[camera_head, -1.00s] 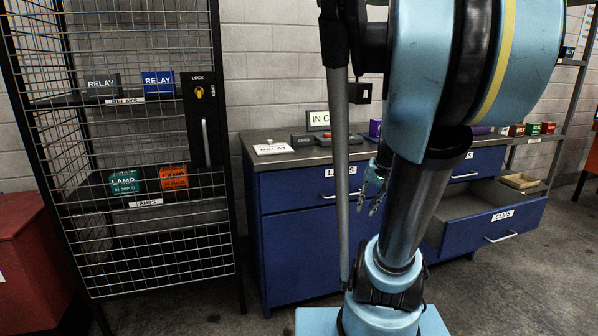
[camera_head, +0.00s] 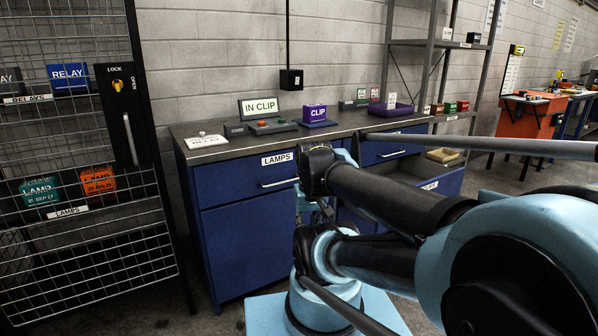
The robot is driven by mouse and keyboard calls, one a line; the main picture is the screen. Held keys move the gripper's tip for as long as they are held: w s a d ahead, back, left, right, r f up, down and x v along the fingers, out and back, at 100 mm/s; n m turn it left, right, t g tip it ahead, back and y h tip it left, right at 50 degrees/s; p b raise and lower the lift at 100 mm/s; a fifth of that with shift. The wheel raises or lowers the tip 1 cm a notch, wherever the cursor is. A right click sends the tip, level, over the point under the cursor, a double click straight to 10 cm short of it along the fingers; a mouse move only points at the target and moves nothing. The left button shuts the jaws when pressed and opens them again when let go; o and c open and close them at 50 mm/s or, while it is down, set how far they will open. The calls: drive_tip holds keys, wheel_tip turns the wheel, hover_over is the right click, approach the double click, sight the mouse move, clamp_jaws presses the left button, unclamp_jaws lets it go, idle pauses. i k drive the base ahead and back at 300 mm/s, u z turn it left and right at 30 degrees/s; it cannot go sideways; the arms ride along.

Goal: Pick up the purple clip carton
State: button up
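The purple clip carton (camera_head: 314,113) stands upright on a dark flat pad on the metal top of the blue bench (camera_head: 216,150), its white CLIP label facing me. Nothing holds it. My gripper (camera_head: 318,213) is in front of the bench, below the level of its top and well apart from the carton. My own arm partly covers the gripper, and its fingers are small and dark, so I cannot tell whether it is open or shut.
A sign reading IN CLIP (camera_head: 260,108) stands left of the carton, behind a grey device with a red button (camera_head: 272,126). A purple tray (camera_head: 391,110) lies to the right. The CLIPS drawer (camera_head: 440,184) is pulled out. A wire cage (camera_head: 75,150) stands at left.

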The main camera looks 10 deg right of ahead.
sight(316, 113)
drive_tip(key=z, duration=1.3)
drive_tip(key=k, duration=1.2)
drive_tip(key=u, duration=0.8)
drive_tip(key=i, duration=1.55)
drive_tip(key=z, duration=0.3)
drive_tip(key=i, duration=0.95)
drive_tip(key=z, duration=0.55)
